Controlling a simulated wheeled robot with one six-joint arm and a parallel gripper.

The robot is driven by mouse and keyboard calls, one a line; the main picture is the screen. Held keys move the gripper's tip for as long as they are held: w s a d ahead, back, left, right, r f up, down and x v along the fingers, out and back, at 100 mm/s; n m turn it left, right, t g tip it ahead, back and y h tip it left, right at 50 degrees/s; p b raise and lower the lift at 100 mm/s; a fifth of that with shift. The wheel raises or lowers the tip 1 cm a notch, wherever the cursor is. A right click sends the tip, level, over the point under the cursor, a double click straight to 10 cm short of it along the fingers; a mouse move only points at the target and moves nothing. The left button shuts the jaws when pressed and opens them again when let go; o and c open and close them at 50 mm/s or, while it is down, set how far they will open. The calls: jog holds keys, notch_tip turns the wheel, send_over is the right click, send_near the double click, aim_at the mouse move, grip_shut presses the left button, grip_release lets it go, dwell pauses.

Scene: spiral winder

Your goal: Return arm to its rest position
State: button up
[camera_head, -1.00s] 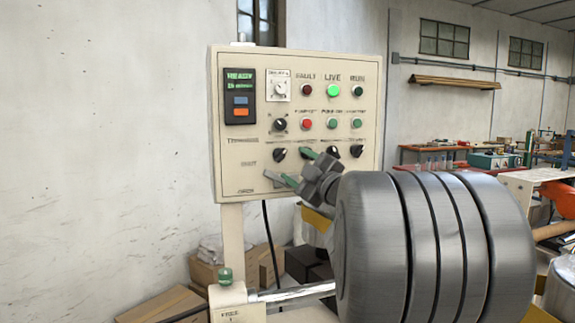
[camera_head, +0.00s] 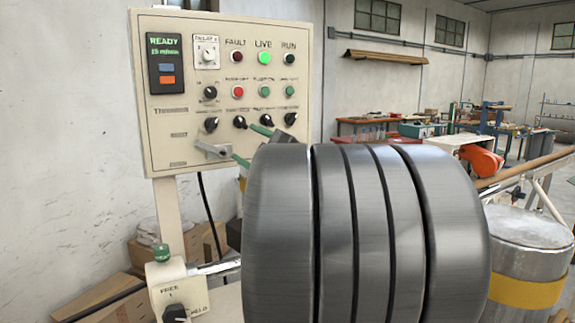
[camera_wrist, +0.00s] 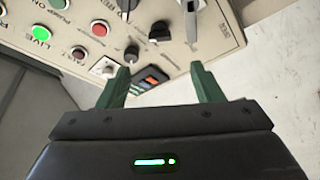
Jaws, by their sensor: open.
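My gripper (camera_head: 243,142) shows its two green fingers in front of the lower right of the control panel (camera_head: 160,120). Its body is mostly hidden behind large grey rounded parts, which look like my own arm. In the wrist view, the gripper (camera_wrist: 162,84) has its fingers spread apart with nothing between them. The panel lies beyond the fingertips there and appears upside down. Whether a fingertip touches the panel cannot be told.
The panel has a READY screen (camera_head: 165,62), a lit green LIVE lamp (camera_head: 264,58), black knobs and a metal lever (camera_head: 211,150). Below stands a FREE/HELD switch box (camera_head: 176,290). Cardboard boxes (camera_head: 100,300) lie on the floor. A metal drum (camera_head: 525,240) stands at right.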

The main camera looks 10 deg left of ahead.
aim_at(214, 126)
jog(key=p+x, duration=0.2)
jog(key=x, duration=1.1)
jog(key=shift+w+a+p, duration=0.1)
jog(key=shift+a+p, duration=0.05)
jog(key=shift+p, duration=0.2)
